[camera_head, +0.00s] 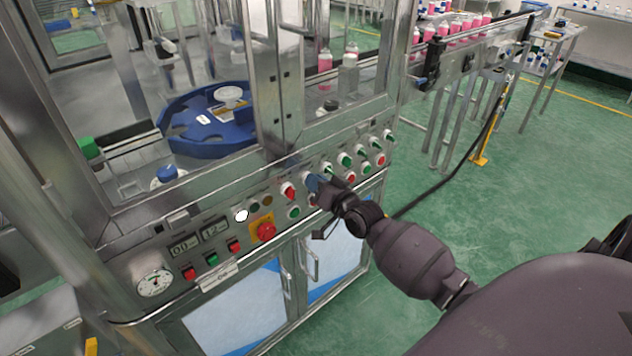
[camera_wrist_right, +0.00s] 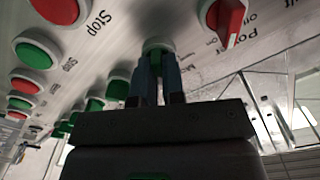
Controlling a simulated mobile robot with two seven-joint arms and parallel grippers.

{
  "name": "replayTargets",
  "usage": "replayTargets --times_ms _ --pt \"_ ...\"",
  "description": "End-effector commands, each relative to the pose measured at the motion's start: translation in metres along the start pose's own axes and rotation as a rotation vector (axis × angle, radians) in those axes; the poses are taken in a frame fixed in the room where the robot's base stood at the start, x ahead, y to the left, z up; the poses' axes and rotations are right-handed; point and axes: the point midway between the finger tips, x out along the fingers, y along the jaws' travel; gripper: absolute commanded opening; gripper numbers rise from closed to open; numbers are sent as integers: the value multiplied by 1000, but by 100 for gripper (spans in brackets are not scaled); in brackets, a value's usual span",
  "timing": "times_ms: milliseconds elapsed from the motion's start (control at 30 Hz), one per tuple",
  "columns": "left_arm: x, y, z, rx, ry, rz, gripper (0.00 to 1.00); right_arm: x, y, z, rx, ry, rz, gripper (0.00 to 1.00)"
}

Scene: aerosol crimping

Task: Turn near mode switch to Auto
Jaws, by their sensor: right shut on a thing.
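The near mode switch (camera_wrist_right: 157,44) is a green knob in a pale round collar on the machine's sloped control panel (camera_head: 190,222). In the right wrist view, partly hidden lettering beside it starts with "Mo". My right gripper (camera_head: 314,183) reaches the panel from the right, and its blue fingers (camera_wrist_right: 157,78) are shut around the knob. The fingers hide most of the knob, so I cannot tell its exact setting. My left gripper is not in view.
A red power switch (camera_wrist_right: 230,20) sits close beside the held knob. A red Stop button (camera_wrist_right: 60,8) and a green Start button (camera_wrist_right: 37,50) are on the other side. More switches line the panel, with a red emergency stop (camera_head: 264,231) at the left. Glass doors rise behind.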

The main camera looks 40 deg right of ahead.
Motion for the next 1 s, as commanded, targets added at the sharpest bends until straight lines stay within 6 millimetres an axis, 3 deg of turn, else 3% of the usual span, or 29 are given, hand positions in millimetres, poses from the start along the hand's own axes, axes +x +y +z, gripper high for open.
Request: replayTargets --times_ms 167,200,367,733,1000 --pt "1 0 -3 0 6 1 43 0 0 1 4 -1 0 0" --pt "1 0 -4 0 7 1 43 0 0 1 4 -1 0 11" --pt "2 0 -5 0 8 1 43 0 0 1 3 -1 0 35" --pt "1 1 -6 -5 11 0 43 -4 0 0 1 0 0 35" --pt "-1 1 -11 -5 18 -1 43 -41 0 0 1 -2 2 35"
